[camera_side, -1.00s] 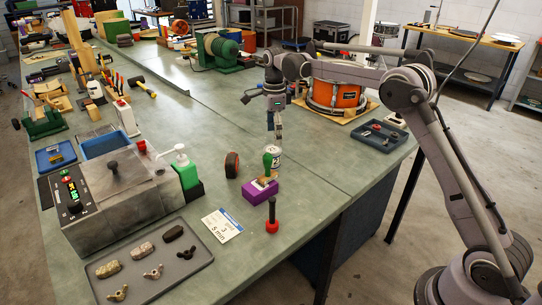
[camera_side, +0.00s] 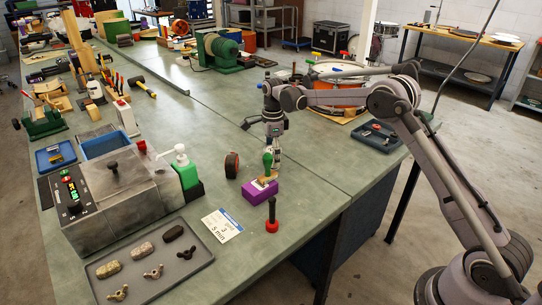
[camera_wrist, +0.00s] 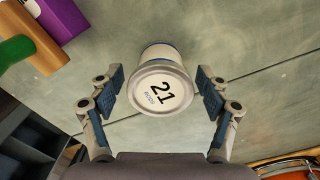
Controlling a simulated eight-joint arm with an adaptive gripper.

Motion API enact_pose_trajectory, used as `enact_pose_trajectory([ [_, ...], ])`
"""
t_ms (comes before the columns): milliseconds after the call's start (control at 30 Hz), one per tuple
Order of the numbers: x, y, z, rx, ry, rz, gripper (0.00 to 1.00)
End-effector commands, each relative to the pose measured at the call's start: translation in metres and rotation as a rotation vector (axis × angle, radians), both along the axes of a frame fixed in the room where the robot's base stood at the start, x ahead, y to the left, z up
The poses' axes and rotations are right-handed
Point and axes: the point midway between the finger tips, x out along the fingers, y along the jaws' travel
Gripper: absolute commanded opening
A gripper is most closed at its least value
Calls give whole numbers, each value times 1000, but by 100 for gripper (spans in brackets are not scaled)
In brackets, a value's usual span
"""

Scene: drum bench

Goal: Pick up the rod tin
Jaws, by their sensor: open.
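The rod tin (camera_wrist: 160,90) is a short white tin with blue bands; its pale lid reads "21 RODS". It fills the middle of the wrist view. In the side view the rod tin (camera_side: 276,158) is largely hidden behind my gripper and the green-handled tool. My gripper (camera_wrist: 160,84) is open, pointing down, with one finger on each side of the tin and a visible gap on both sides. In the side view my gripper (camera_side: 276,146) is low over the tin's spot.
A purple block (camera_side: 260,191) with a green-handled tool (camera_side: 267,163) stands close in front of the tin. An orange drum (camera_side: 335,98) stands at right.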

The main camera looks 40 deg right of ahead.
Motion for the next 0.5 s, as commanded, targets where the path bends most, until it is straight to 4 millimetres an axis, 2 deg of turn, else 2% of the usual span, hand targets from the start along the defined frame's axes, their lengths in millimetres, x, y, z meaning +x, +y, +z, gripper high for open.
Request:
enact_pose_trajectory([
  [33, 0, 0, 0, 0, 0, 0, 77],
  [233, 0, 0, 0, 0, 0, 0, 19],
  [500, 0, 0, 1, 0, 1, 0, 17],
])
